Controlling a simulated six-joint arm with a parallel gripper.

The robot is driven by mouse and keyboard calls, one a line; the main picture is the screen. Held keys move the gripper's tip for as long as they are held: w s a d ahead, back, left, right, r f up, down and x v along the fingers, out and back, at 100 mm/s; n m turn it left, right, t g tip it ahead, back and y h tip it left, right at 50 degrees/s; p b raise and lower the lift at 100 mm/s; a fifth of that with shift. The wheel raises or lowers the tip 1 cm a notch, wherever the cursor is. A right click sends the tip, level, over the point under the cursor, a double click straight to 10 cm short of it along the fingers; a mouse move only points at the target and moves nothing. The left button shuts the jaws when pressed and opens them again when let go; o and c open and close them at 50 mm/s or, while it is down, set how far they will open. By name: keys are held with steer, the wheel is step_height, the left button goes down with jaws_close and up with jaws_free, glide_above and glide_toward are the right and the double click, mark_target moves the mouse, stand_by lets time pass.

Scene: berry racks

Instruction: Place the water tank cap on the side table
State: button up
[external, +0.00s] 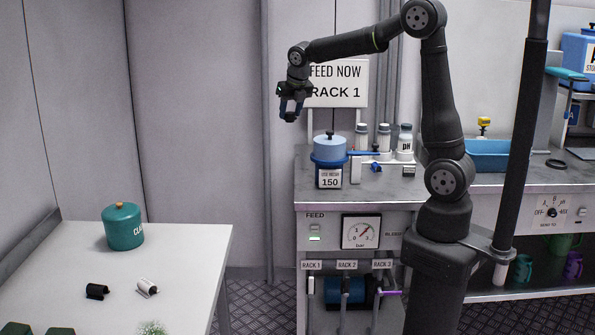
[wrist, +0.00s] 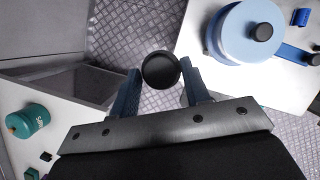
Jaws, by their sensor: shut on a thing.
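My gripper (external: 291,106) is raised in the air left of the counter's left end, fingers pointing down. In the wrist view its blue fingers (wrist: 160,76) are shut on a round black piece, which looks like the water tank cap (wrist: 161,69). In the external view the held piece is too small to make out clearly. The white side table (external: 190,245) stands at the lower left, apart from the gripper and lower than it. A teal canister (external: 123,227) stands on it, also showing in the wrist view (wrist: 27,121).
A blue pot with a pale lid and black knob (external: 330,150) stands on the counter (external: 455,186) near the gripper. White bottles (external: 405,140) stand behind it. Small black and white pieces (external: 97,291) (external: 147,287) lie on the side table. Its right part is clear.

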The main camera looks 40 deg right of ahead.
steer(key=a+n+y, duration=0.1)
steer(key=a+n, duration=0.3)
steer(key=a, duration=1.4)
steer(key=n+y, duration=0.2)
steer(key=n, duration=0.2)
glide_above(184, 243)
steer(key=s, duration=0.2)
steer(key=f, duration=2)
steer(key=shift+w+d, duration=0.15)
steer(key=shift+d, duration=0.2)
steer(key=shift+f, duration=2)
steer(key=shift+f, duration=0.15)
steer(key=o, duration=1)
